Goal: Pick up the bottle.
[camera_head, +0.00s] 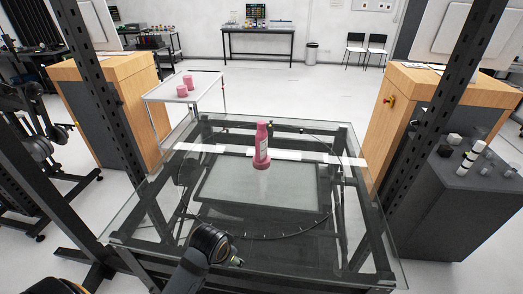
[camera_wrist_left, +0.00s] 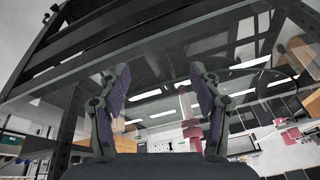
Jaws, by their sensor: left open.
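In the head view one of my arm links shows at the bottom centre, well short of the bottle, and no gripper fingers are clear. My right gripper is not in view.
A white side table (camera_head: 160,92) behind left holds two pink cylinders (camera_head: 185,85). Wooden cabinets (camera_head: 127,100) and dark uprights flank the glass table. A grey cabinet (camera_head: 450,190) with small items stands at right. The glass around the bottle is clear.

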